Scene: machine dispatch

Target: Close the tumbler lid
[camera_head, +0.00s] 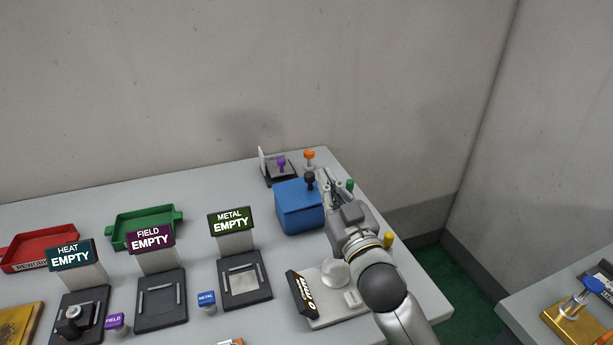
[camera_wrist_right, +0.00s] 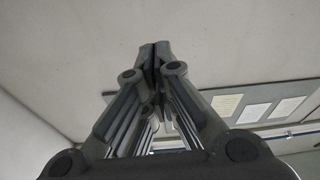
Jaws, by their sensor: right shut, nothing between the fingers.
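A blue box (camera_head: 300,213), which looks like the tumbler, stands near the right end of the table. Its blue top appears to lie over the body, but I cannot tell if it is fully shut. A black knob (camera_head: 310,178) shows at its top right edge. My right gripper (camera_head: 328,182) is beside the box's right side, close to the knob; I cannot tell if they touch. In the right wrist view its fingers (camera_wrist_right: 157,55) are shut with nothing between them. My left gripper is not in view.
Behind the box are a small dark fixture with a purple knob (camera_head: 281,163) and an orange knob (camera_head: 309,156). A green knob (camera_head: 350,185) is right of the gripper. A white machine (camera_head: 335,309) stands in front. METAL (camera_head: 245,281) and FIELD (camera_head: 161,302) stations and a green tray (camera_head: 145,228) are left.

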